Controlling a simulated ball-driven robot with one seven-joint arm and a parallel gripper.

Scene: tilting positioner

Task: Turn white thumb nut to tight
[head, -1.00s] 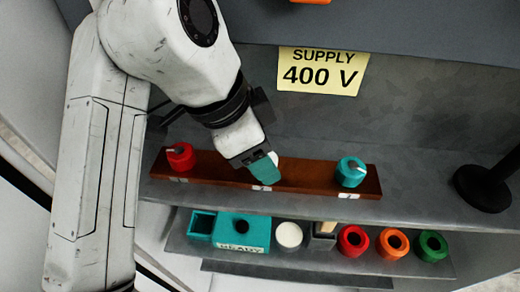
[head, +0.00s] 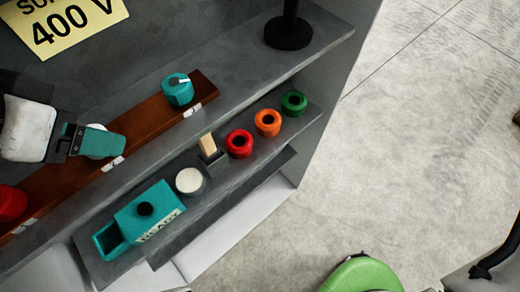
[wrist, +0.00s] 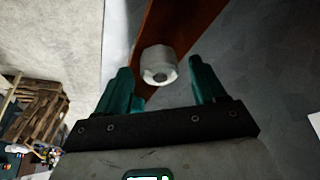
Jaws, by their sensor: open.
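The white thumb nut (wrist: 158,64) sits on the brown wooden board (wrist: 180,28), between and just ahead of my two teal fingertips in the wrist view. In the head view only a pale edge of the nut (head: 112,152) shows beside my gripper (head: 105,142), which covers most of it. My gripper is open around the nut's front, with gaps visible on both sides in the wrist view (wrist: 162,80). The nut's pointer or mark cannot be made out.
A teal knob (head: 178,90) and a red knob (head: 10,203) stand on the same board. On the lower ledge are a teal box (head: 150,205), a white round piece (head: 189,181), and red (head: 239,143), orange (head: 267,122) and green (head: 294,103) rings. A black stand (head: 289,32) is at the upper right.

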